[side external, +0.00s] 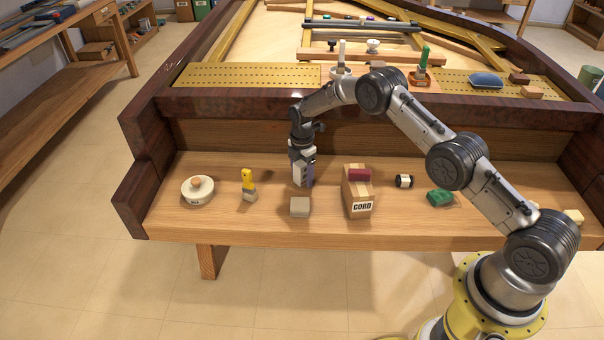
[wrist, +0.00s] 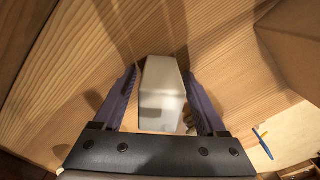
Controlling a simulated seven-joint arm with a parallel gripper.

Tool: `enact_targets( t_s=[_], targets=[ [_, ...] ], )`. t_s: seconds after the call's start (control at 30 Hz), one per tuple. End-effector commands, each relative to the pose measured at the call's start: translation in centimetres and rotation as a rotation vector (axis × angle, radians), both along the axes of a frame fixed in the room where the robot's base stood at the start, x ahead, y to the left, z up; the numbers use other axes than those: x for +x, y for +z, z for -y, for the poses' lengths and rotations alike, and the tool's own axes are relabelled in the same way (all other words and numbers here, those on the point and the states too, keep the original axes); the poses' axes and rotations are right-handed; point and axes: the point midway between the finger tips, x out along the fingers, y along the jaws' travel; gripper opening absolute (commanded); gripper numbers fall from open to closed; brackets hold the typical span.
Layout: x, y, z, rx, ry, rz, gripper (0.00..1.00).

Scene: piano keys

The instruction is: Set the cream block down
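The cream block (wrist: 162,88) is a pale, upright block seen between my two purple fingers in the wrist view. In the wrist view my gripper (wrist: 161,72) has a finger on each side of the block, with narrow gaps showing on both sides. The fingers look open around it. The side view partly hides the block behind my fingers.
The cardboard CORD box (side external: 358,192) with a dark red block (side external: 359,174) stands to the right. A yellow-handled tool (side external: 248,184) and a round white container (side external: 197,191) are left. The raised wooden board (side external: 240,134) stands behind.

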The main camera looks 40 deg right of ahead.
Motion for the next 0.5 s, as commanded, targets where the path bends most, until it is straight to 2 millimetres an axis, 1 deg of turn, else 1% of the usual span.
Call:
enact_targets(
  t_s=[0.23,0.33,0.47,0.5],
  targets=[
    [0.0,0.0,0.0,0.0,0.0,0.0,0.75],
    [0.0,0.4,0.0,0.0,0.0,0.0,0.75],
    [0.1,2.0,0.0,0.0,0.0,0.004,0.75],
    [0.1,2.7,0.0,0.0,0.0,0.004,0.75]
  ],
)
